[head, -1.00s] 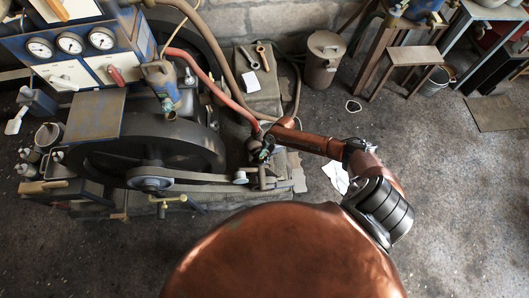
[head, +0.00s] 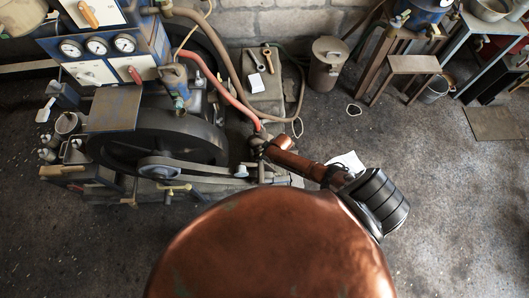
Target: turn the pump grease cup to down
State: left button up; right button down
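My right arm reaches in from the lower right, and its gripper (head: 260,140) is at the pump end of the engine stand, by the end of the red hose. The gripper is small and dark here, and I cannot see whether its fingers are open or closed. The pump grease cup cannot be made out; the gripper and arm cover part of that spot. A small pulley (head: 241,171) with the drive belt (head: 205,177) sits just below and left of the gripper. My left gripper is not in view.
A large dark flywheel (head: 125,150) and a blue gauge panel (head: 120,72) stand at the left. The red hose (head: 222,90) arches down to the pump area. A lidded metal bin (head: 327,62) stands behind. The floor at right is mostly clear.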

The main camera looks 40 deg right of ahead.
jog(key=shift+m+h+p, duration=0.5)
jog(key=shift+m+p, duration=0.2)
jog(key=shift+m, duration=0.5)
jog(key=c, duration=1.7)
grip_release()
jog(key=v, duration=1.2)
jog(key=shift+s, duration=0.1)
